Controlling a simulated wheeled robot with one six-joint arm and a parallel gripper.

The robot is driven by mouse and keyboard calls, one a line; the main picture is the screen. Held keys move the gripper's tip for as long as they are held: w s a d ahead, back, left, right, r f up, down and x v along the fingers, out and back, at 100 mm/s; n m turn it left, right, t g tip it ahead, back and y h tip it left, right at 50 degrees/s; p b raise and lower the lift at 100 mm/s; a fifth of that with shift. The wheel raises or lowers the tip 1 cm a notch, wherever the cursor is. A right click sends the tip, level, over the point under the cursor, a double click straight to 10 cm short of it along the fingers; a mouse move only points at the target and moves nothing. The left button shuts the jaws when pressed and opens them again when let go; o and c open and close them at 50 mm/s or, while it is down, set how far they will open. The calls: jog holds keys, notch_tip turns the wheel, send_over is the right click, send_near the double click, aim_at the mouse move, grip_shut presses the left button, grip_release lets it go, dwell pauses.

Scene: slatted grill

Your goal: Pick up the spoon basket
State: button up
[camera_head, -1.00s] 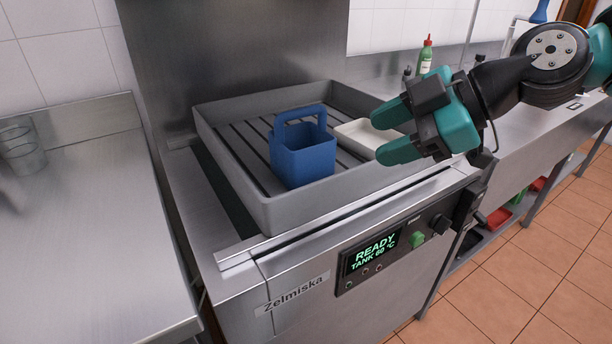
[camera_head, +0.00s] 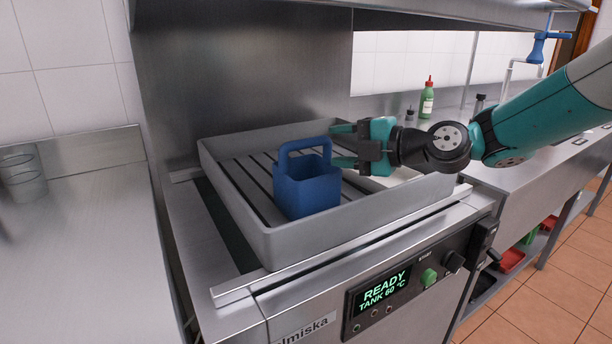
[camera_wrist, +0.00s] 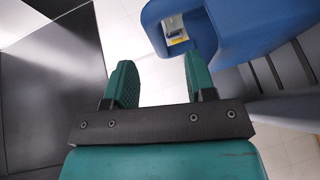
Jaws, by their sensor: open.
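The spoon basket is a blue square container with a loop handle (camera_head: 305,187). It stands upright on the slats of the grey tray (camera_head: 330,229). My gripper (camera_head: 340,145) is open and empty, just right of the basket's handle at about its height. In the wrist view my gripper's two teal fingers (camera_wrist: 160,82) are apart, with nothing between them. The blue basket (camera_wrist: 262,22) fills the upper right there, beyond the right finger, with its handle opening visible. Whether a finger touches the handle cannot be told.
A white dish (camera_head: 385,181) lies in the tray right of the basket, partly under my arm. A steel back panel (camera_head: 240,70) rises behind the tray. A green bottle (camera_head: 426,100) stands on the back right counter. The left counter (camera_head: 80,240) is largely clear.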

aim_at(315, 143)
jog(key=shift+x, duration=0.8)
jog(key=p+x, duration=0.2)
jog(key=x, duration=0.2)
jog(key=shift+w+a+r, duration=0.15)
jog(key=shift+r, duration=0.05)
jog(key=shift+w+a+f+p, duration=0.15)
jog(key=shift+w+a+p, duration=0.1)
jog(key=shift+a+p, duration=0.1)
grip_shut()
